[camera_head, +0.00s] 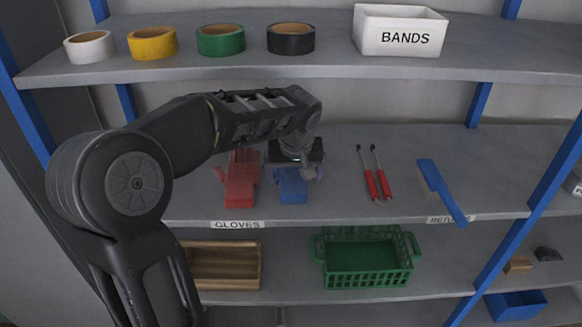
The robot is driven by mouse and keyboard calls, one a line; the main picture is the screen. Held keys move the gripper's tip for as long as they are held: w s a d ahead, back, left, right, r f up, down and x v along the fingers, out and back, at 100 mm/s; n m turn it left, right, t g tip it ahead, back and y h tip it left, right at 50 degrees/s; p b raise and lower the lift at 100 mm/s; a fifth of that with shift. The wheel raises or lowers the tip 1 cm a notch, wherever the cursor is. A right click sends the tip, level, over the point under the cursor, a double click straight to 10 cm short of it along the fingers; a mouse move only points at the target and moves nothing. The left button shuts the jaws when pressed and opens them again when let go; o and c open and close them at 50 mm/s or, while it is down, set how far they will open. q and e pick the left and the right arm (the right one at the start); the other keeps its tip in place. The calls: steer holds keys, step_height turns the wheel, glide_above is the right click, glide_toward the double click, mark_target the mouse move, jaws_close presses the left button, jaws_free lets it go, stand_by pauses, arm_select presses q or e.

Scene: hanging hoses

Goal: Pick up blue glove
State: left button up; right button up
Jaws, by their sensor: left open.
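The blue glove (291,190) lies on the middle shelf, just right of a red glove (239,183). My left gripper (297,170) is over the upper part of the blue glove and hides it. Its jaws are apart, one on each side of the glove's far portion. I cannot tell whether the fingers touch the glove. My left arm reaches in from the left, across the front of the shelf. My right gripper does not show.
The upper shelf (200,68) holds tape rolls and a white BANDS box (399,30). Below stand a green basket (366,260) and a wooden crate (225,266). A blue post (530,215) stands at right.

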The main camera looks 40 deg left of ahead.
mark_target(293, 184)
arm_select(q)
steer(key=shift+w+a, duration=0.1)
steer(key=shift+f, duration=0.15)
steer(key=shift+p+x, duration=0.35)
steer(key=shift+x, duration=2.05)
steer(key=c, duration=1.5)
